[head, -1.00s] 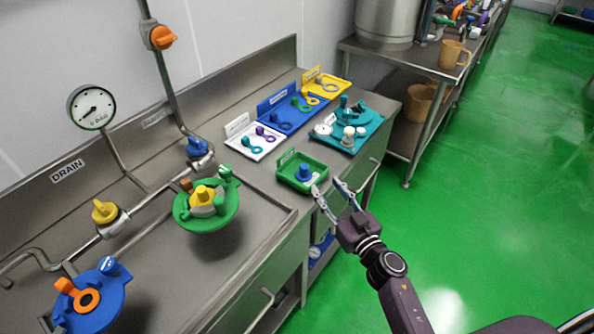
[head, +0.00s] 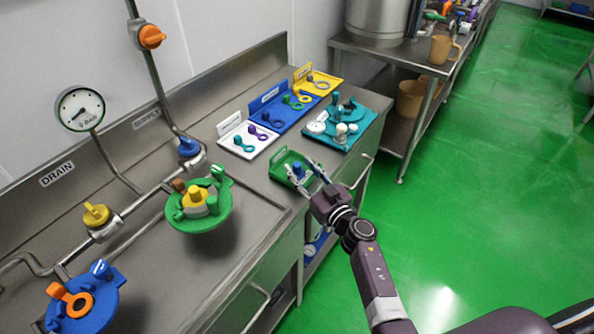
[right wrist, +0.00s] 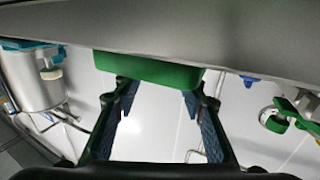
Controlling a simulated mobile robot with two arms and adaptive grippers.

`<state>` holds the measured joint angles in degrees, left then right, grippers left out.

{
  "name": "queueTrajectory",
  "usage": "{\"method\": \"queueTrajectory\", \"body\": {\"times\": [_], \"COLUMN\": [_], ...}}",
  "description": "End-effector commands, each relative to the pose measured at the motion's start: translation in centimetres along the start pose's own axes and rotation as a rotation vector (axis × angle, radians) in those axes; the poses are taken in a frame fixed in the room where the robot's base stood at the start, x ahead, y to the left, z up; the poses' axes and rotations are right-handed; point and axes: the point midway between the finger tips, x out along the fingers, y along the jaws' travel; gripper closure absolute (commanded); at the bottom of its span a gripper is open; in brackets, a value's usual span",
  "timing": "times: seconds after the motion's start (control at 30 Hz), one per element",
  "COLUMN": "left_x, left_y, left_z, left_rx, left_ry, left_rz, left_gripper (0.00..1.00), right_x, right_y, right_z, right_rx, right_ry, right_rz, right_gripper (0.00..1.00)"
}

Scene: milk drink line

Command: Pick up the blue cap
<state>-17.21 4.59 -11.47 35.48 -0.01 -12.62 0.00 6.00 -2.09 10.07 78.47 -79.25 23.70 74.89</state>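The blue cap (head: 298,169) stands in the small green tray (head: 279,174) near the right end of the steel counter. My right gripper (head: 306,175) reaches in from the right, with its fingertips over the tray's near edge, close to the cap. In the head view I cannot tell whether the fingers are on both sides of the cap. In the right wrist view the gripper (right wrist: 157,95) is open, with nothing seen between the fingers. The green tray (right wrist: 150,70) shows ahead of them there, and the cap is hidden. My left gripper is not in view.
Behind the tray are a white tray (head: 262,150), a blue tray (head: 290,118) and a yellow tray (head: 328,87) with small parts. A teal tray (head: 362,117) with fittings stands to the right. A green valve assembly (head: 180,222) is at left over the sink.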

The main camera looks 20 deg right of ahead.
Motion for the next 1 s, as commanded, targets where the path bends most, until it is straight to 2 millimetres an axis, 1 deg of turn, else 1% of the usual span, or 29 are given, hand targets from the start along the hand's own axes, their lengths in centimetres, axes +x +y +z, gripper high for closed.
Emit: {"method": "queueTrajectory", "body": {"times": [0.17,0.5,0.83,1.0], "left_x": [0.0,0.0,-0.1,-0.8], "left_y": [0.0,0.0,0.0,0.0], "left_z": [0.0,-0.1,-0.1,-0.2], "left_rx": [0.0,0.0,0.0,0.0], "left_ry": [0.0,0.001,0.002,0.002], "left_rz": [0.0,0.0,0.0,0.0], "left_gripper": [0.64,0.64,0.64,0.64], "right_x": [0.0,-0.1,-0.1,-0.1], "right_y": [0.0,0.0,0.0,0.1], "right_z": [0.0,0.0,-0.1,-1.2], "right_rx": [0.0,0.0,0.0,-0.001], "right_ry": [-0.001,-0.001,0.0,-0.001], "right_rz": [0.0,0.0,0.0,0.0], "right_gripper": [0.62,0.99,1.0,1.0]}}
